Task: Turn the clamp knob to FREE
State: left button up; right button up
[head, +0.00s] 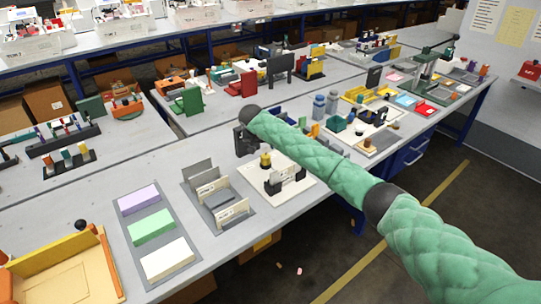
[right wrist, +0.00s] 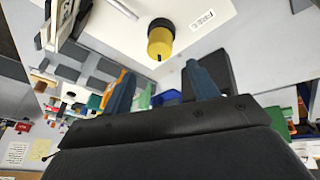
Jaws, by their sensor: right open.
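The clamp knob (head: 265,161) is a yellow cylinder with a black part, standing on the white plotter board (head: 298,187) in the head view. In the right wrist view the knob (right wrist: 160,42) is near the top middle, with a small dark mark on its rim. A FREE label (right wrist: 203,20) lies on the white board to the right of it. My right gripper (head: 246,141) is just behind and left of the knob in the head view. Its two blue-grey fingers (right wrist: 162,88) are apart, with nothing between them, and the knob lies beyond the tips. My left gripper is not seen.
Black plotter parts (head: 285,180) stand close in front of the knob. A grey stand with upright cream cards (head: 205,187) is to the left, and a mat with coloured blocks (head: 152,228) is farther left. Blue-grey containers (head: 319,107) stand behind my right arm.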

aim_at(265, 156)
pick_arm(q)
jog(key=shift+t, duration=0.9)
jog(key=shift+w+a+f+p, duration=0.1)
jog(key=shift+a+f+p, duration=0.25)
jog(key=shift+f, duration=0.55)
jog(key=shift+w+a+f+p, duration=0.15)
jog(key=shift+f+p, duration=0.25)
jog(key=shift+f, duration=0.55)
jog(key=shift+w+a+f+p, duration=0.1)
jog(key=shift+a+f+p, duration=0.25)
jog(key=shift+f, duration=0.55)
pick_arm(e)
jog(key=shift+w+d+f+m, duration=0.25)
jog(key=shift+w+f+m, duration=0.4)
jog(key=shift+f, duration=0.7)
jog(key=shift+w+d+f+m, duration=0.3)
jog(key=shift+f+m, duration=0.5)
jog(key=shift+f, duration=0.5)
jog(key=shift+w+d+f+m, duration=0.2)
jog(key=shift+w+f+m, duration=0.45)
jog(key=shift+f, duration=0.7)
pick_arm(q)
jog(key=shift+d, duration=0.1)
pick_arm(e)
jog(key=shift+s, duration=0.15)
jog(key=c, duration=1)
